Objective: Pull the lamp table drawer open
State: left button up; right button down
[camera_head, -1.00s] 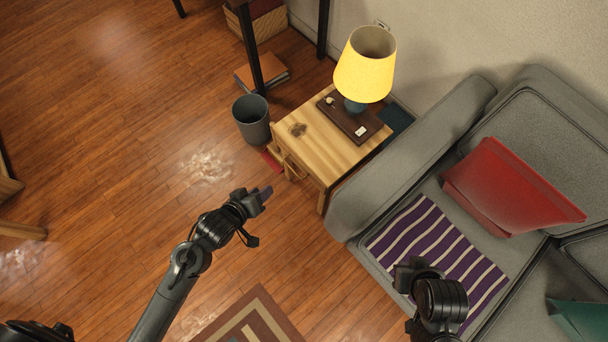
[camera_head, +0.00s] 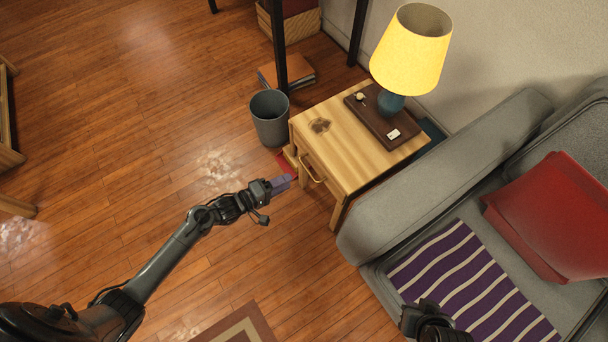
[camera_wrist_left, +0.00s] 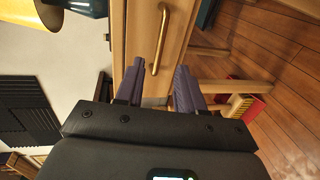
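The lamp table (camera_head: 340,146) is a small light-wood table standing beside the sofa arm. My left gripper (camera_head: 289,179) is just short of the handle. In the left wrist view the handle (camera_wrist_left: 160,38) lies ahead of and between the two purple fingers (camera_wrist_left: 158,84), which are apart with nothing between them. My right gripper (camera_head: 418,316) is at the bottom edge over the sofa, and its fingers do not show clearly.
A yellow lamp (camera_head: 410,50) and a brown tray (camera_head: 385,122) are on the tabletop. A grey bin (camera_head: 270,117) stands just left of the table. The grey sofa (camera_head: 400,205) with a red cushion (camera_head: 550,215) is at right.

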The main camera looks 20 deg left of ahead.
pick_arm(q)
jog(key=b+x, duration=0.4)
jog(key=x, duration=0.4)
jog(key=shift+w, duration=0.15)
jog(key=shift+d+f, duration=0.1)
grip_shut()
